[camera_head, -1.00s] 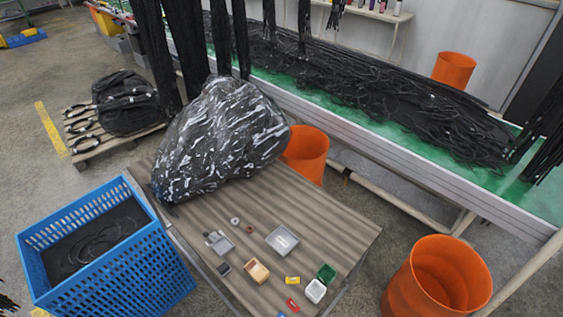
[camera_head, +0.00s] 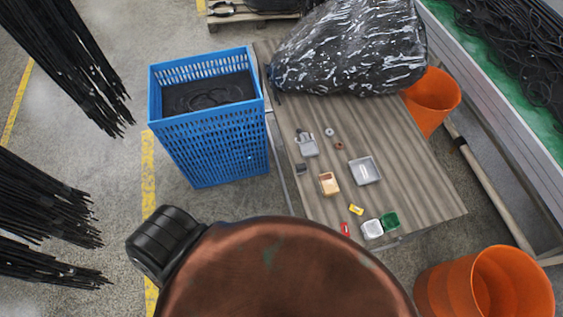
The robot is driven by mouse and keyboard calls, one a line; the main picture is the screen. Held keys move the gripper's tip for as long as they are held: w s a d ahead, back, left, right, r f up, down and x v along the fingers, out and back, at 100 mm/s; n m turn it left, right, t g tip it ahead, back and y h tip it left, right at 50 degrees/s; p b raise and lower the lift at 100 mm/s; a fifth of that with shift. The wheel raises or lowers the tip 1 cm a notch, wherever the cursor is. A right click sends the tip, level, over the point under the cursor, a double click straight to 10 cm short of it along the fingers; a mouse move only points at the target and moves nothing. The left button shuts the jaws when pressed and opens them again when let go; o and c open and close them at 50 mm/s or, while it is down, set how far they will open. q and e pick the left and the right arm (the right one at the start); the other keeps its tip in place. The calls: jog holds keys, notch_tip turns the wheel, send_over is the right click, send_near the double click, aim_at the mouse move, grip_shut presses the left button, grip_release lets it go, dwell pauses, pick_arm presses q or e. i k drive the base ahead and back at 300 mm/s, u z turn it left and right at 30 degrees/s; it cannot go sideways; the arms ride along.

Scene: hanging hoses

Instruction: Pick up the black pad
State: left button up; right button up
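A small dark block (camera_head: 301,169), which looks like the black pad, lies on the ribbed grey-brown table (camera_head: 415,190) near its left edge. It sits below a grey item (camera_head: 307,145) and up and left of an orange-tan box (camera_head: 328,184). It is too small to make out in detail. Neither of my grippers shows in this view. A large brown rounded shape and a black cylinder, perhaps parts of my own body, cover the lower middle of the view.
Other small items include a grey tray (camera_head: 365,171), a white box (camera_head: 372,228) and a green box (camera_head: 389,220). A black-wrapped bundle (camera_head: 350,50) covers the table's back. A blue crate (camera_head: 212,130) stands left; orange bins (camera_head: 485,285) stand right. Black hoses (camera_head: 65,60) hang at left.

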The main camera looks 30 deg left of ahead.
aim_at(301, 168)
jog(key=z, duration=1.95)
jog(key=k, duration=0.75)
jog(key=u, duration=1.3)
jog(key=i, duration=0.5)
jog(key=z, duration=0.05)
